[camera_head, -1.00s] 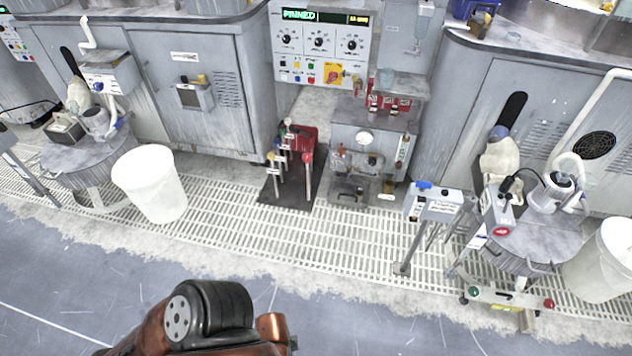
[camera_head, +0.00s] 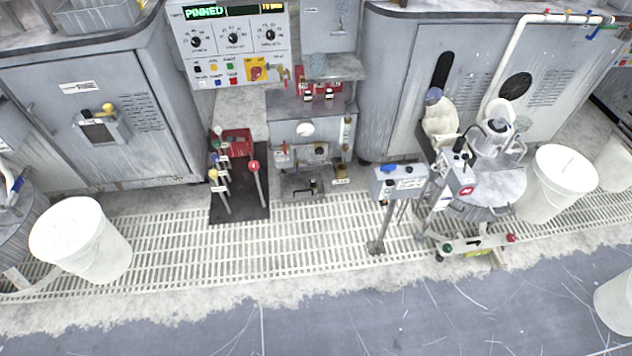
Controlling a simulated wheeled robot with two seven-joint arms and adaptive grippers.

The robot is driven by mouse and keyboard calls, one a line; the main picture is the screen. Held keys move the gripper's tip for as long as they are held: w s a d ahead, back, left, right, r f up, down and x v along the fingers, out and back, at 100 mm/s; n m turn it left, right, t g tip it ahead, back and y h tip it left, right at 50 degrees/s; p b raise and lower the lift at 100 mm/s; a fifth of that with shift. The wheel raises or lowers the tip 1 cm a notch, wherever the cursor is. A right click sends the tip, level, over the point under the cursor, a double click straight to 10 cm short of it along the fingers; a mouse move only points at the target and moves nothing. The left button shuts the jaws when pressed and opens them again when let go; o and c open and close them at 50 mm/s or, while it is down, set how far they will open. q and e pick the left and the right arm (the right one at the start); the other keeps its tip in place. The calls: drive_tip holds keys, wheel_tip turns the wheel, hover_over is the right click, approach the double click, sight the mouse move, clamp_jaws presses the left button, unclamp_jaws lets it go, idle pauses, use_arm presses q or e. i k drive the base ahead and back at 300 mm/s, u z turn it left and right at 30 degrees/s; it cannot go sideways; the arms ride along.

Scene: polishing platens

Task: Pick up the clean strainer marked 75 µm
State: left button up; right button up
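I cannot make out a strainer marked 75 µm; any marking that small is unreadable from here. A red bin (camera_head: 236,143) sits on a dark mat behind several upright rods with coloured knobs. Small dark-capped bottles (camera_head: 318,95) stand before a red rack on the shelf of the middle station. Neither of my grippers is in view.
White buckets stand at the left (camera_head: 82,240) and right (camera_head: 560,183), with another at the right edge (camera_head: 615,303). A control box on a post (camera_head: 399,182) and a round drum table (camera_head: 490,190) stand right of centre. The grated walkway (camera_head: 300,235) and blue-grey floor (camera_head: 330,325) are largely clear.

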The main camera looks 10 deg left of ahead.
sight(329, 97)
drive_tip(key=z, duration=0.6)
drive_tip(key=i, duration=1.2)
drive_tip(key=u, duration=0.6)
drive_tip(key=i, duration=0.55)
drive_tip(key=u, duration=0.5)
